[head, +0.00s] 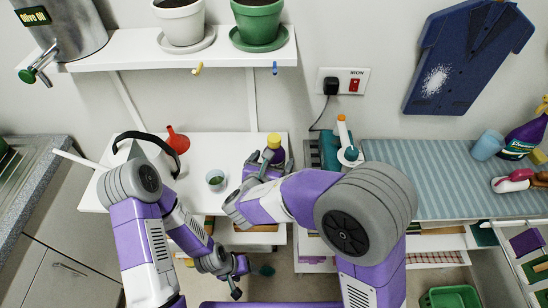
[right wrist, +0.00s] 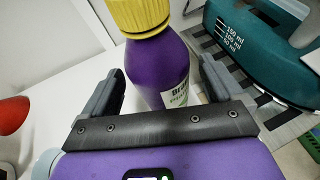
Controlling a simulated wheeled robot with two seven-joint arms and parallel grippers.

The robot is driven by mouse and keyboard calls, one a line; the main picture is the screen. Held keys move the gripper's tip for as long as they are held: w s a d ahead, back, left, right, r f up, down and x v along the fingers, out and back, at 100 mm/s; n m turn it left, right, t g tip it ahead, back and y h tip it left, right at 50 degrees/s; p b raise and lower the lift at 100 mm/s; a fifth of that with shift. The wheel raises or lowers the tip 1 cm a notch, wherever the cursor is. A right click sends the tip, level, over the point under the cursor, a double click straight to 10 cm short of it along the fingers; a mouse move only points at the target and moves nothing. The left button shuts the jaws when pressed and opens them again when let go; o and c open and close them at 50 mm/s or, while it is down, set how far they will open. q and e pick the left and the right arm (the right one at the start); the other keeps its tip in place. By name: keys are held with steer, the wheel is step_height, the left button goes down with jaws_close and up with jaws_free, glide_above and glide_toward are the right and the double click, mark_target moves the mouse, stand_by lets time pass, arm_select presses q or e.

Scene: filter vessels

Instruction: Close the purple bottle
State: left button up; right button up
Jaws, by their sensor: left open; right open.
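The purple bottle (head: 278,156) stands upright on the white table by the wall, with a yellow cap (head: 274,140) on its top. In the right wrist view the bottle (right wrist: 158,70) is large, with a white label and the ribbed yellow cap (right wrist: 140,14) on its neck; whether the cap is tight cannot be told. My right gripper (right wrist: 160,88) is open, with one finger on each side of the bottle's body, below the cap. It also shows in the head view (head: 270,162). My left gripper (head: 250,281) is open and empty, low in front of the table edge.
A small cup (head: 216,180), a red funnel (head: 177,141) and a white kettle (head: 128,150) stand left of the bottle. A shelf (head: 130,60) with pots hangs above.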

steer(key=p+v, duration=0.1)
steer(key=v, duration=0.9)
steer(key=shift+s, duration=0.2)
steer(key=shift+r, duration=0.1)
